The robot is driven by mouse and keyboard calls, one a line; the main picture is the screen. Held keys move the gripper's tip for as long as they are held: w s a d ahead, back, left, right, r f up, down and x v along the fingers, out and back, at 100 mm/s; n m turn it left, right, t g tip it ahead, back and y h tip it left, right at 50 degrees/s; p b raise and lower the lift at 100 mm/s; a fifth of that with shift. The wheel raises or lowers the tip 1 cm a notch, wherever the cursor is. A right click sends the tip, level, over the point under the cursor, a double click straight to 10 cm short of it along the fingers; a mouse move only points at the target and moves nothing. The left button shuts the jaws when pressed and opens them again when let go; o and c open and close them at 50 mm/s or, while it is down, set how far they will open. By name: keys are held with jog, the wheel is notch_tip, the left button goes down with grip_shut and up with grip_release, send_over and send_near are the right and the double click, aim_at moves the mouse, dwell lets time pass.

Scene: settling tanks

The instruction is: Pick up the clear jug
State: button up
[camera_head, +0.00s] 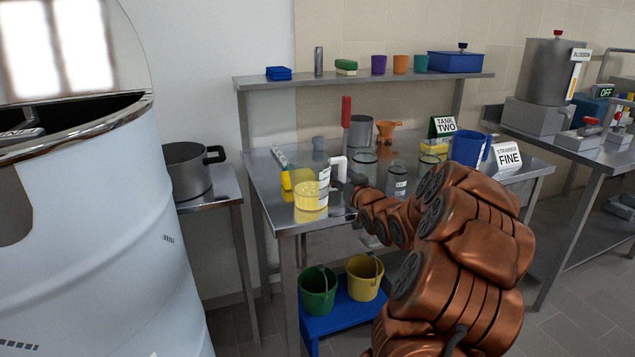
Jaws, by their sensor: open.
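A clear jug (311,193) with yellow contents and a pale marking on its side stands upright near the front left of the steel table (262,187). A white handle-like piece (338,164) shows at its right side. My gripper (347,180) is at the end of my copper arm, just right of the jug and close to that white piece. It is open. Its fingers are small and partly hidden by my arm, so I cannot tell whether they touch the jug or are around its handle.
Glass vessels (397,183) stand close right of my gripper. Behind are a grey cylinder (360,132), an orange funnel (387,133) and a blue jug (467,149). A yellow item (286,181) lies left of the clear jug. A large drum (95,220) fills the left.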

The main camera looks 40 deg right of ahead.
jog(key=shift+w+d, duration=0.1)
grip_shut()
dwell(0.4)
